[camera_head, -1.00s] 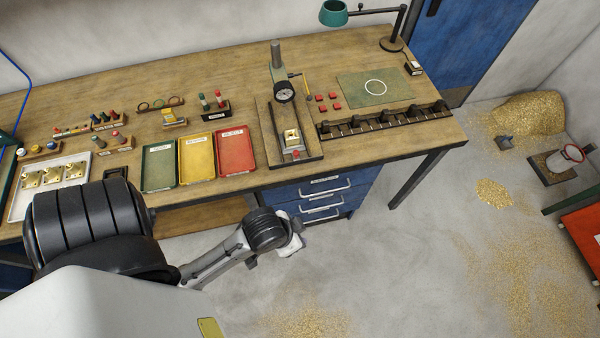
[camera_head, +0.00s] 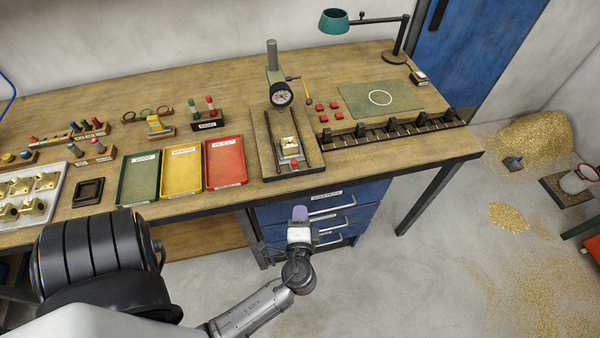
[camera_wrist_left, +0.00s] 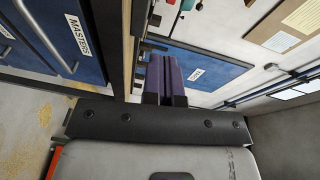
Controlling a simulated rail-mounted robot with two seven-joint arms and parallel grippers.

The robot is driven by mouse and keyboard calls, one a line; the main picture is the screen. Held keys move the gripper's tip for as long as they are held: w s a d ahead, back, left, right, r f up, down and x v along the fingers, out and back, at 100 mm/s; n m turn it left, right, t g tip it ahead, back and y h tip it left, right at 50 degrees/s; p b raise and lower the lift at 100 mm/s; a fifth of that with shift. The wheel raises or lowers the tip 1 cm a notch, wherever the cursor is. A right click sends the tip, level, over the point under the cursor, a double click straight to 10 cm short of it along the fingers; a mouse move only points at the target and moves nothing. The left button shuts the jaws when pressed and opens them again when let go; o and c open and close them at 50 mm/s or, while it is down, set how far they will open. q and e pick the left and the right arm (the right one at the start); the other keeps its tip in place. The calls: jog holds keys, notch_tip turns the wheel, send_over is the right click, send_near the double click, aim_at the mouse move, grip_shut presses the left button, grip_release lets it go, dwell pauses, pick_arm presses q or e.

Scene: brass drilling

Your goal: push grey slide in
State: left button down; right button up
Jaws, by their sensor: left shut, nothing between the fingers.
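The grey slide (camera_head: 291,153) sits in the dial gauge stand (camera_head: 266,152) near the bench's front edge. It carries a brass block (camera_head: 289,146) and has a red knob (camera_head: 294,163) at its front end. The slide lies on the near side of the dial (camera_head: 280,95), with the block short of the spot under it. My left gripper (camera_head: 300,212) is in front of the drawers, apart from the slide and nearer to me. Its purple fingers are closed together and empty, and they also fill the middle of the left wrist view (camera_wrist_left: 164,78). My right gripper is in neither view.
Green (camera_head: 139,177), yellow (camera_head: 181,172) and red (camera_head: 225,163) trays lie left of the stand. A black rack (camera_head: 391,130) and several red pieces lie to its right. The blue drawer unit (camera_head: 325,213) with handles is below the bench edge.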

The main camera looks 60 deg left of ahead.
pick_arm(q)
jog(key=shift+m+t, duration=0.7)
jog(key=shift+m, duration=0.1)
jog(key=x, duration=0.4)
jog(key=p+x, duration=0.1)
jog(key=x, duration=0.7)
jog(key=shift+s+a+r+p, duration=0.35)
jog(key=shift+p, duration=0.05)
jog(key=shift+s+a, duration=0.1)
jog(key=shift+a, duration=0.45)
jog(key=shift+a, duration=0.1)
